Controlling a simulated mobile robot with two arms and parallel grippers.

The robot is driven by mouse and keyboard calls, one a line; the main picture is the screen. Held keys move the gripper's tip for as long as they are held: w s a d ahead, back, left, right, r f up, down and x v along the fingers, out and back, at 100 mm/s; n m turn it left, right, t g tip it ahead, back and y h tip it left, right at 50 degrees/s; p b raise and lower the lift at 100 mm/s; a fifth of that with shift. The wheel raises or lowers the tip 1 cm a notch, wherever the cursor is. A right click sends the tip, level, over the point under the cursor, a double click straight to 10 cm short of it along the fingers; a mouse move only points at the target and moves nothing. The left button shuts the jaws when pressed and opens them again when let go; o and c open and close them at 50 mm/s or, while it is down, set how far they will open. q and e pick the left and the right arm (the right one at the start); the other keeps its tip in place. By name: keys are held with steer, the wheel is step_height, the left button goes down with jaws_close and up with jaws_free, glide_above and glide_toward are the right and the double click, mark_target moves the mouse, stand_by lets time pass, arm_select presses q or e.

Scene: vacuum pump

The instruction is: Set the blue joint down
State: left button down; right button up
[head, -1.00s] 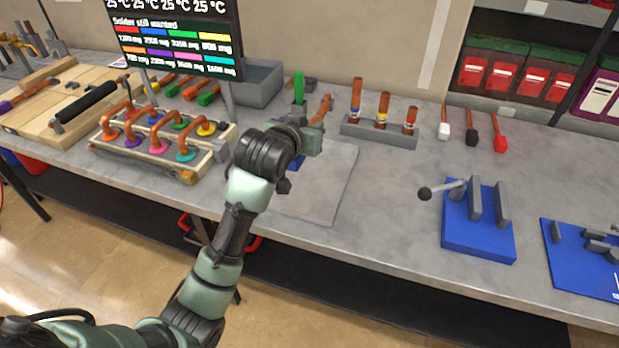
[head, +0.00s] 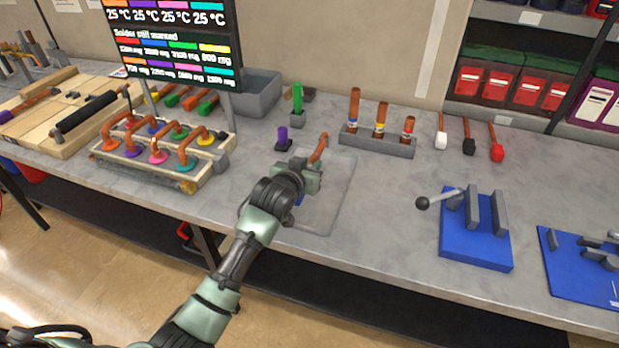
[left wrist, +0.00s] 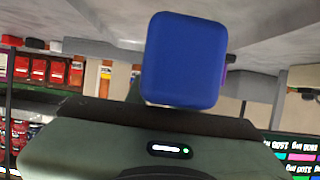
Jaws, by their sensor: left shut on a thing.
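My left gripper (head: 308,180) is shut on the blue joint. It is over the pale grey square mat (head: 337,205) on the bench. A small blue part of the joint (head: 299,200) shows below the gripper in the head view, and a copper pipe (head: 319,148) sticks up behind it. In the left wrist view the joint's blue block (left wrist: 184,60) fills the space in front of the gripper, close to the grey bench surface. The gripper hides most of the joint, and I cannot tell whether it touches the mat. My right gripper is not in view.
A wooden rack (head: 216,165) with several copper bends stands to the left. A purple piece (head: 283,138) and a green piece (head: 298,98) stand behind the mat. A grey holder (head: 378,142) with copper tubes is behind right. A blue clamp fixture (head: 470,245) stands right, with clear bench between.

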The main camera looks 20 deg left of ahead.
arm_select(q)
steer(key=shift+f, duration=2.3)
steer(key=c, duration=1.2)
jaws_free()
steer(key=shift+f, duration=0.15)
steer(key=shift+s, duration=0.1)
steer(key=v, duration=1.2)
steer(key=shift+b, duration=0.3)
steer(key=shift+s, duration=0.1)
